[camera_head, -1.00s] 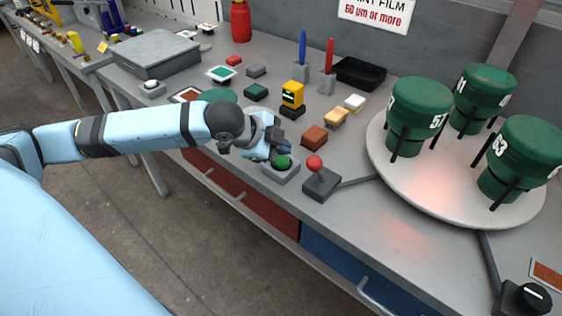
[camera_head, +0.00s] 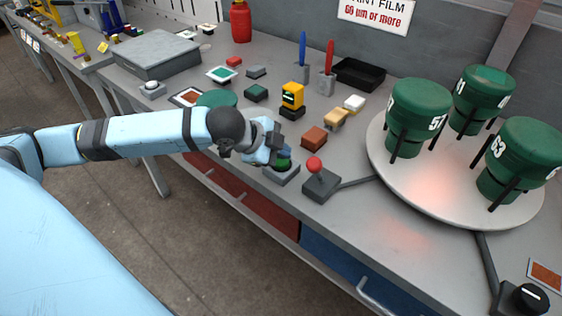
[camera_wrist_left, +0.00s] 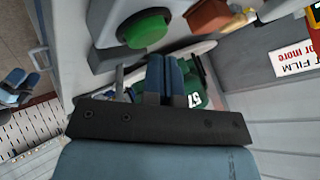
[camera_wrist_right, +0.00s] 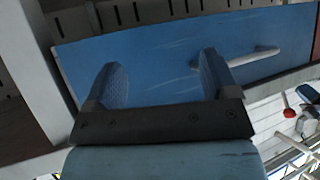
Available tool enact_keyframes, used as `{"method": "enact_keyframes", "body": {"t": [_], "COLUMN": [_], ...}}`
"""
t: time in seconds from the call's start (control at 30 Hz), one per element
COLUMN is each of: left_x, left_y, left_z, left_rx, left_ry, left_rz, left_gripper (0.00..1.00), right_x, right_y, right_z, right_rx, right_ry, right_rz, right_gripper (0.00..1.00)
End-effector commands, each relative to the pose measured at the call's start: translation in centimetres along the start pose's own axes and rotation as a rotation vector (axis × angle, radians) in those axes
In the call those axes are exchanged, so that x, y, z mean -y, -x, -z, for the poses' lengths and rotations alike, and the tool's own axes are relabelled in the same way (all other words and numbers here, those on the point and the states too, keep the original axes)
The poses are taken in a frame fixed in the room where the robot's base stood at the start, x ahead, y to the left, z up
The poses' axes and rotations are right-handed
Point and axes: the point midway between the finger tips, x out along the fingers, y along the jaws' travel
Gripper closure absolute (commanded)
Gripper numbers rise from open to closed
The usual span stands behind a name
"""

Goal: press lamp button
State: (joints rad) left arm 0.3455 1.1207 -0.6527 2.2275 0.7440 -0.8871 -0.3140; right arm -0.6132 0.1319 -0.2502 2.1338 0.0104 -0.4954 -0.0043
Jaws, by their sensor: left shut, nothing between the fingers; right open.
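A green push button (camera_head: 284,165) sits on a small grey box (camera_head: 287,177) near the bench's front edge. It also shows in the left wrist view (camera_wrist_left: 145,28). My left gripper (camera_head: 281,156) is shut and empty, its fingertips right at the green button; I cannot tell whether they touch it. In the left wrist view the closed blue fingers (camera_wrist_left: 168,62) lie just below the button in the picture. My right gripper (camera_wrist_right: 162,68) is open and empty, facing the blue drawer front (camera_wrist_right: 170,45). No lamp is clearly recognisable.
A red-knobbed joystick (camera_head: 315,167) stands just right of the button box. Brown (camera_head: 314,138) and tan blocks lie behind. A round platform (camera_head: 400,180) carries green numbered canisters at right.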

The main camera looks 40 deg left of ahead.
Motion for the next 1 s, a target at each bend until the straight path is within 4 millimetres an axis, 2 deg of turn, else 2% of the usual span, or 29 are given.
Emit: {"method": "enact_keyframes", "body": {"t": [1.0], "left_x": [-0.44], "left_y": [-0.64], "left_z": [-0.49], "left_rx": [0.0], "left_ry": [0.0], "left_rz": [0.0], "left_gripper": [1.0], "right_x": [0.01], "right_y": [0.09], "right_z": [0.14], "right_rx": [0.0], "right_ry": [0.0], "right_rz": [0.0], "right_gripper": [0.2]}}
